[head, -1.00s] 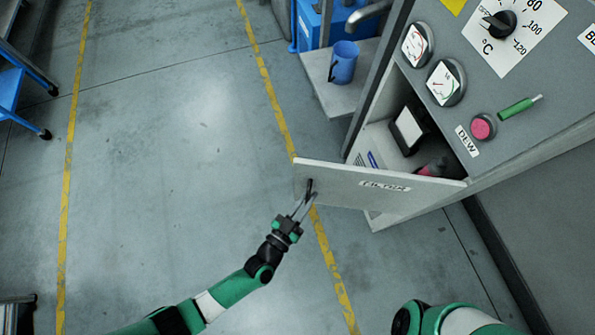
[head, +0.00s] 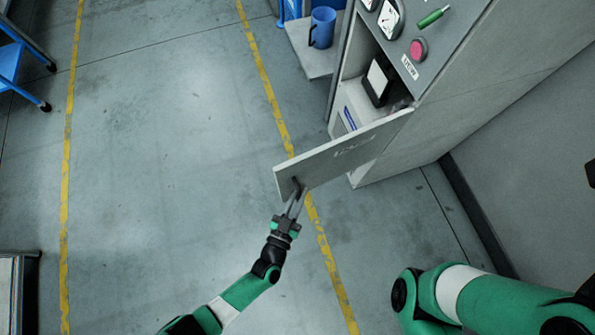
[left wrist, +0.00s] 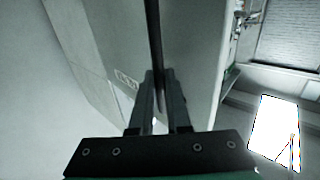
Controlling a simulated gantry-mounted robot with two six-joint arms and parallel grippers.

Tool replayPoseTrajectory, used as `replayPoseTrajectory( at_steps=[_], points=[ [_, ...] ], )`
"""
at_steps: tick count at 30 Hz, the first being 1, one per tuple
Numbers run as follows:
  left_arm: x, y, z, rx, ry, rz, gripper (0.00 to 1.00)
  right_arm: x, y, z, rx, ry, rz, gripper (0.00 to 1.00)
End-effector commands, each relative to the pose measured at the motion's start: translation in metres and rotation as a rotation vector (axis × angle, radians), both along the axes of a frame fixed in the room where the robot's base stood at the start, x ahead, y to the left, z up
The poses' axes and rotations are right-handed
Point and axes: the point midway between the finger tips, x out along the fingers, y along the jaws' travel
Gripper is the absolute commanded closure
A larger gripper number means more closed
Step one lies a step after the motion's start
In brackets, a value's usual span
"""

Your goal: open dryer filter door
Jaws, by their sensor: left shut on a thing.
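The dryer's filter door (head: 335,153) is a grey panel with a small label, and it stands swung open, out from the cabinet. Its dark handle (head: 296,186) is near the free edge. My left gripper (head: 295,198) is shut on the handle. In the left wrist view the dark bar of the handle (left wrist: 154,45) runs down between the two fingers (left wrist: 158,105), with the door face (left wrist: 110,40) behind. The grey dryer cabinet (head: 480,90) shows an open compartment behind the door. My right gripper is out of view; only green and white arm links show at the lower right.
Inside the compartment is a dark unit with a white face (head: 379,80). A blue mug (head: 322,27) stands on a grey shelf (head: 308,58) left of the cabinet. A blue cart (head: 15,62) is at far left. The floor left of the door is clear.

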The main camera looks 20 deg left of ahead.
Motion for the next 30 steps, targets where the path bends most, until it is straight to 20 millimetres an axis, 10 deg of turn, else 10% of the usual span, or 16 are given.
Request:
replayPoseTrajectory(
  at_steps=[14,20,30],
  points=[
    [-0.0023,-0.0025,0.0021,0.0,-0.006,0.001,1.0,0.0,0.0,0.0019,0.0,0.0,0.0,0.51],
    [-0.0026,-0.0022,0.0013,0.001,-0.004,0.001,0.55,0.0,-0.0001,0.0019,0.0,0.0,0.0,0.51],
    [-0.0031,-0.0019,0.0001,0.001,-0.001,0.0,0.55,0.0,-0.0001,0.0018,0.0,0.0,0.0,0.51]
  ],
)
